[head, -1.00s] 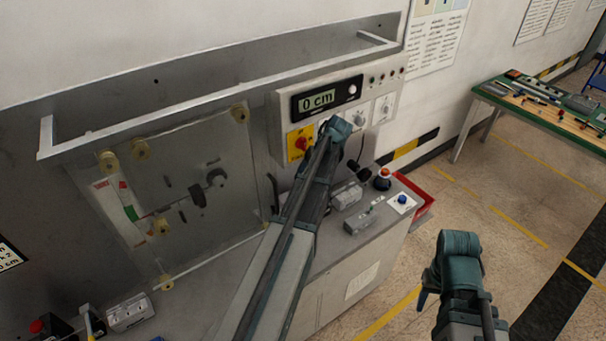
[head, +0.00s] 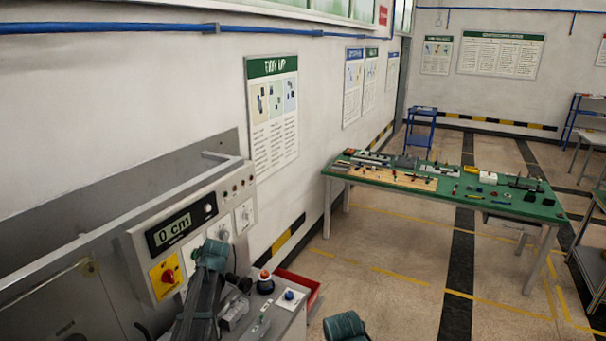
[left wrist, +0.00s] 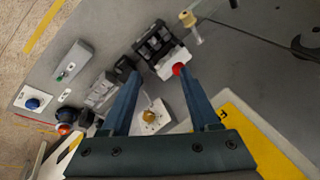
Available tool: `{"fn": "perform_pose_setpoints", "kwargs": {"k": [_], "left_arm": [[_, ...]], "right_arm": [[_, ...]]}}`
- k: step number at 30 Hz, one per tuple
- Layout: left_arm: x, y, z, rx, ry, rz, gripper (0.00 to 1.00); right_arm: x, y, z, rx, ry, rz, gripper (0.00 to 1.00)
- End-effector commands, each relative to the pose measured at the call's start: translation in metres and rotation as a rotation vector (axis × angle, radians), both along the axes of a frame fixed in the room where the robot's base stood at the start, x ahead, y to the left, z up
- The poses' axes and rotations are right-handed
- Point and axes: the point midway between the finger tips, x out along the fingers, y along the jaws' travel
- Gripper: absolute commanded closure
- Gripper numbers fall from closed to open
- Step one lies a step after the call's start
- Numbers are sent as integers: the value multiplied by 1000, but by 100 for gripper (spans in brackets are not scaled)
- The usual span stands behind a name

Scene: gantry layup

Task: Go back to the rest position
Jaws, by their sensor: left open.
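My left arm (head: 200,300) rises from the bottom of the head view in front of the control panel (head: 150,280); its gripper fingers cannot be made out there. In the left wrist view my left gripper (left wrist: 160,78) is open, with nothing held between its fingers. Behind the fingers are a brass-coloured knob (left wrist: 149,116) on a pale plate and a red button (left wrist: 179,69). Of my right arm, only a teal rounded part (head: 345,327) shows at the bottom edge; its gripper is out of the picture.
The panel display (head: 174,232) reads "0 cm", above a red knob on yellow (head: 167,275). A bench (head: 262,325) carries grey boxes and a blue button (head: 289,295). A red tray (head: 300,284) sits at its side. A green-topped table (head: 450,185) stands beyond open floor (head: 400,270).

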Motion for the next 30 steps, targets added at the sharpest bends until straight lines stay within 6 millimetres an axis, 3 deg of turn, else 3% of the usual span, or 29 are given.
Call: {"fn": "perform_pose_setpoints", "kwargs": {"k": [1, 9, 15, 21, 30], "left_arm": [[-13, -29, -28, -18, 9, -56, 38], [-87, -182, -126, -144, 88, -443, 38], [-151, -260, -180, -222, 148, -700, 38], [-191, -296, -206, -267, 183, -849, 38], [-199, -305, -208, -279, 194, -888, 38]], "right_arm": [[0, 0, -27, 0, 0, 2, 50], [1, 0, -117, -1, -1, 12, 50], [1, -1, -168, -2, -2, 19, 50], [1, -1, -192, -2, -3, 23, 50], [1, -1, -194, -3, -3, 25, 50]]}}
